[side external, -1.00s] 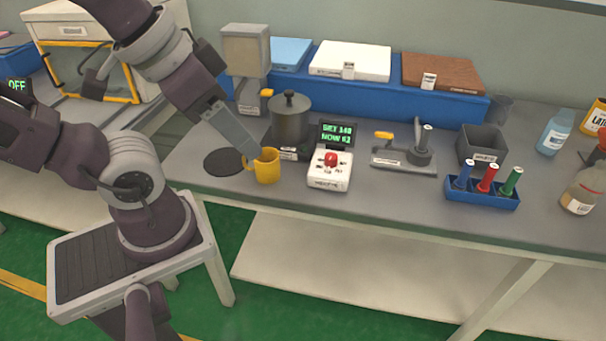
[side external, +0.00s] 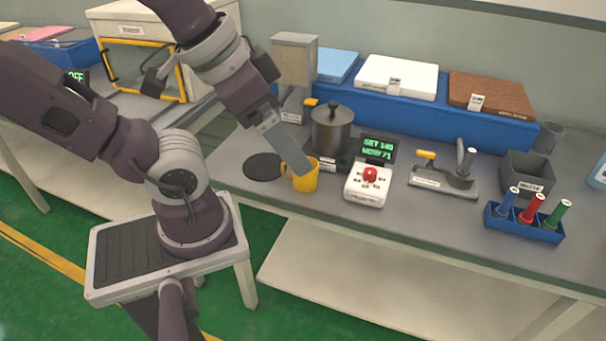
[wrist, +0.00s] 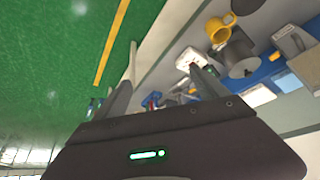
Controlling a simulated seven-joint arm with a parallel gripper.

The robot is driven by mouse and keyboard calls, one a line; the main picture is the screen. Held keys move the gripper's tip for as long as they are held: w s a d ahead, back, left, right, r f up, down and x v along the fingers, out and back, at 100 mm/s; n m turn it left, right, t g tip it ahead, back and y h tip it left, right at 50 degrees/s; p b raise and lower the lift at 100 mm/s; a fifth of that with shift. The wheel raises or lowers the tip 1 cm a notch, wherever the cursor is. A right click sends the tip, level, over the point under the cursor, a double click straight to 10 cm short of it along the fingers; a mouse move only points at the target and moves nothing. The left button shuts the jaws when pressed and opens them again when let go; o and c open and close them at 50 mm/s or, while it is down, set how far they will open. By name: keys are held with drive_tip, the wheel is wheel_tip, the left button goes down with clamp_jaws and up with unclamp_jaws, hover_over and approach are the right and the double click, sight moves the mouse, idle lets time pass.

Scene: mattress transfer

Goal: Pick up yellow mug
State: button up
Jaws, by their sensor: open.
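The yellow mug (side external: 303,176) stands upright on the grey bench, its handle on the left, beside a round black pad (side external: 263,166). It also shows in the wrist view (wrist: 220,30), near the top right. My gripper (side external: 300,147) is just above and behind the mug in the side view, its visible finger slanting down over the far rim. One finger is hidden there. In the wrist view my gripper (wrist: 160,72) has its two fingers spread wide with nothing between them; the mug is beyond and right of the right finger.
A dark lidded pot (side external: 331,130) stands close behind the mug. A white box with a red knob (side external: 366,187) and a green-text display (side external: 378,149) are to its right. A lever device (side external: 445,180), grey bin (side external: 527,174) and blue rack (side external: 524,222) stand farther right.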

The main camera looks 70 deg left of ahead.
drive_tip(key=shift+o, duration=1.2)
drive_tip(key=w+a+f+n+y, duration=0.3)
drive_tip(key=a+f+n+y, duration=0.1)
drive_tip(key=f, duration=0.4)
drive_tip(key=w+a+f+n+y, duration=0.3)
drive_tip(key=a+f+n+y, duration=0.2)
drive_tip(key=f+y, duration=0.2)
drive_tip(key=w+a+f+n+t+y, duration=0.1)
drive_tip(key=a+f+n+y, duration=0.4)
drive_tip(key=f, duration=0.5)
drive_tip(key=shift+w+a+y, duration=0.15)
drive_tip(key=shift+w+y, duration=0.15)
drive_tip(key=shift+w, duration=0.6)
drive_tip(key=shift+w+a+f+m, duration=0.15)
drive_tip(key=shift+a+f+m, duration=0.05)
drive_tip(key=shift+m, duration=0.1)
drive_tip(key=x, duration=0.6)
drive_tip(key=shift+w+a+r, duration=0.15)
drive_tip(key=shift+w+a, duration=0.05)
drive_tip(key=shift+a, duration=0.15)
drive_tip(key=c, duration=1.3)
